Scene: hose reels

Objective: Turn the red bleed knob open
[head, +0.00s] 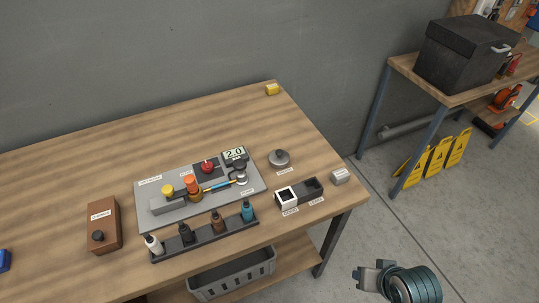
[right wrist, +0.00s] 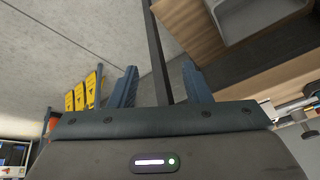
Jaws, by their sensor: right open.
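A small red knob (head: 207,167) sits on a dark square on the grey panel (head: 150,217), next to a display reading 2.0 (head: 235,154). An orange-red cap (head: 190,183) and a yellow cap (head: 168,190) stand nearby on the same panel. My right gripper (head: 369,276) is off the table's right front side, well away from the panel. In the right wrist view its two fingers (right wrist: 159,82) are apart with nothing between them. My left gripper is not in view.
A rack of several bottles (head: 205,236) stands in front of the panel. A brown box (head: 103,225) is at left. A black-and-white holder (head: 299,195) and a round grey piece (head: 279,158) are at right. A grey bin (head: 232,275) sits below. The table's back left is clear.

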